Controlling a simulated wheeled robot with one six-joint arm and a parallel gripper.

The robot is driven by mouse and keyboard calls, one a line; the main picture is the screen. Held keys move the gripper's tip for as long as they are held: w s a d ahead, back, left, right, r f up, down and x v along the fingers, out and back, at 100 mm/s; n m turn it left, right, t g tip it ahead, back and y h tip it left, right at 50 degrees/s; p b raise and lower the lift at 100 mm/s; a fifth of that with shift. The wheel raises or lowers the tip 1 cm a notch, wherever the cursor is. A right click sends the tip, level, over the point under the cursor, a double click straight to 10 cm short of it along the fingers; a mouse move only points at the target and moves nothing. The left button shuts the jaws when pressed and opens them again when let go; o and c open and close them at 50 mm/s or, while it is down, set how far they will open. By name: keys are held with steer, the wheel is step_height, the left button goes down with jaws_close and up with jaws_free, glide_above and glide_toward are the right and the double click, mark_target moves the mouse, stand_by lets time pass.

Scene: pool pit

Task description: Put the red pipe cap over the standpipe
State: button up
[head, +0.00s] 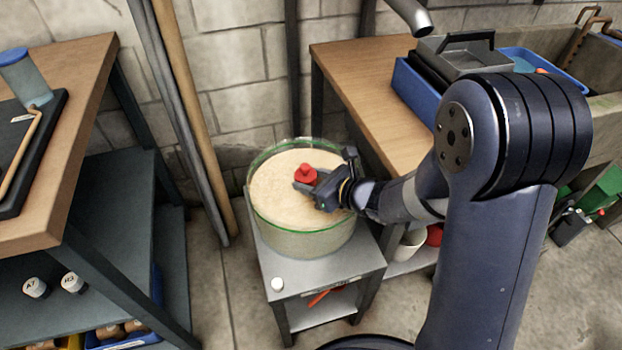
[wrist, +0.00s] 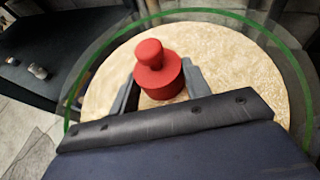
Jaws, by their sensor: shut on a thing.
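The red pipe cap (head: 305,174) is a short cylinder with a knob on top, and it also shows in the wrist view (wrist: 158,78). My gripper (head: 306,187) is shut on the cap, with one grey finger on each side of it in the wrist view (wrist: 158,85). The cap is upright, over the sandy fill (head: 275,190) of a round clear tub with a green rim (head: 322,229). I cannot tell whether the cap touches the sand. No standpipe can be made out; anything under the cap is hidden.
The tub stands on a small grey stand (head: 355,268) with a white cap (head: 277,284) at its front edge. A wooden bench (head: 62,130) is at left. A wooden table (head: 355,65) with a blue bin (head: 412,92) is behind right. Poles (head: 185,110) lean on the wall.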

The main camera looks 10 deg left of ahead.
steer(key=shift+f, duration=0.25)
steer(key=o, duration=0.7)
steer(key=shift+p+v, duration=0.3)
steer(key=shift+v, duration=0.8)
steer(key=shift+s+d+r, duration=0.15)
steer(key=shift+p+v, duration=1.15)
steer(key=shift+v, duration=2.9)
